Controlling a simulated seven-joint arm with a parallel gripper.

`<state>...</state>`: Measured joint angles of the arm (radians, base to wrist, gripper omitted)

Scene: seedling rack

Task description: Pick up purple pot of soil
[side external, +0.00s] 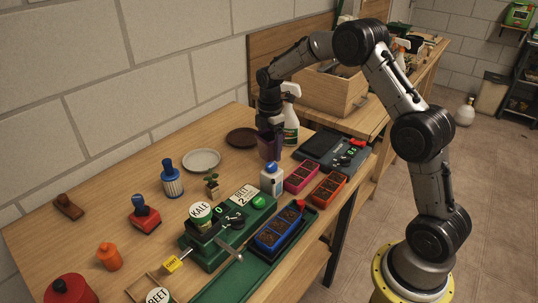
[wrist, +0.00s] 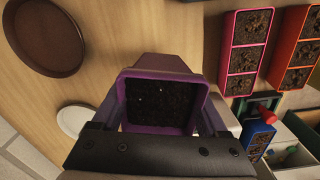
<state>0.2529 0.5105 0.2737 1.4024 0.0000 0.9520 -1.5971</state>
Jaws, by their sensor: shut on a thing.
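The purple pot of soil (wrist: 165,103) is square with dark soil inside, and it fills the middle of the wrist view. My gripper (wrist: 160,125) is shut on the pot, with its fingers at the pot's sides. In the side view the purple pot (side external: 270,148) is under my gripper (side external: 269,125), near the back of the wooden table. It looks upright. I cannot tell whether its base touches the table.
A spray bottle (side external: 290,125) stands close behind the pot. A white bottle with a blue cap (side external: 271,180), a pink tray (side external: 301,177) and an orange tray (side external: 328,188) are in front. A brown saucer (side external: 241,138) and a white saucer (side external: 201,160) lie to the left.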

